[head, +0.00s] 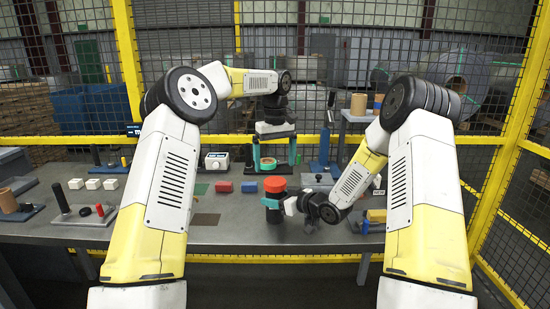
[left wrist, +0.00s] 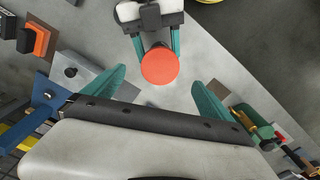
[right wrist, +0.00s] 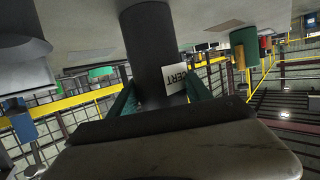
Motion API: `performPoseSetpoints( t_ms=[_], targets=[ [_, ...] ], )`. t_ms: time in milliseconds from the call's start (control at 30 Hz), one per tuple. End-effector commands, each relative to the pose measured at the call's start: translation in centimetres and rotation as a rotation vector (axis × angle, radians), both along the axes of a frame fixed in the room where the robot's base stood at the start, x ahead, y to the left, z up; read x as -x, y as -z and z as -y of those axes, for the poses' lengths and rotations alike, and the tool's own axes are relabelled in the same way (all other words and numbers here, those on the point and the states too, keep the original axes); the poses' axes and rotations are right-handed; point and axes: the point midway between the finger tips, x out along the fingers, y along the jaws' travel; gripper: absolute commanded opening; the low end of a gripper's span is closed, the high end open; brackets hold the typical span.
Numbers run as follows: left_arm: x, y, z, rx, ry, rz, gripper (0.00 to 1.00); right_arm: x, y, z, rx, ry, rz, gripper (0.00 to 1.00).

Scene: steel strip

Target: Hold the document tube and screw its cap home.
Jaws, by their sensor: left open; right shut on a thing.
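The document tube (head: 273,217) is dark and stands upright at the table's front edge. Its orange-red cap (head: 274,184) sits on top; I cannot tell how tightly it is seated. My right gripper (head: 273,203) is shut around the tube from the right, below the cap. In the right wrist view the dark tube (right wrist: 152,45) stands between teal fingers, with a white label lettered CERT. My left gripper (head: 274,160) points down, open and empty, above and behind the cap. In the left wrist view the cap (left wrist: 160,65) lies beyond the open fingertips, not between them.
A red block (head: 223,187) and a blue block (head: 249,187) lie left of the tube. White cubes (head: 93,184) and a stand with a red peg (head: 100,211) are further left. A yellow block (head: 376,215) lies to the right. A yellow-framed mesh fence stands behind the table.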

Motion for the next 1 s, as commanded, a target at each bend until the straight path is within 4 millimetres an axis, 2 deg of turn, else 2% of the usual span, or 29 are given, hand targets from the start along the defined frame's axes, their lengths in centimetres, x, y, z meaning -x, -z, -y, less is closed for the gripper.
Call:
performPoseSetpoints(
  t_ms=[167, 467, 500, 600, 1000],
  targets=[
    [0.02, -1.14, 0.0, 0.0, 0.0, 0.0, 0.96, -0.01, -0.03, -0.01, -0.001, 0.0, 0.001, 0.0],
    [0.04, -1.26, -0.01, 0.0, 0.001, -0.001, 0.96, -0.01, -0.03, -0.01, -0.001, 0.0, 0.001, 0.0],
    [0.04, -1.26, -0.01, 0.0, 0.001, -0.001, 0.96, -0.01, -0.03, -0.01, -0.001, 0.0, 0.001, 0.63],
    [0.04, -1.25, -0.01, 0.0, 0.001, -0.001, 0.96, -0.01, -0.03, -0.01, -0.001, 0.0, 0.001, 0.83],
    [0.04, -1.23, -0.01, 0.0, 0.001, -0.001, 0.96, 0.42, -0.28, 0.54, 0.0, 0.001, 0.002, 0.83]
  ],
)
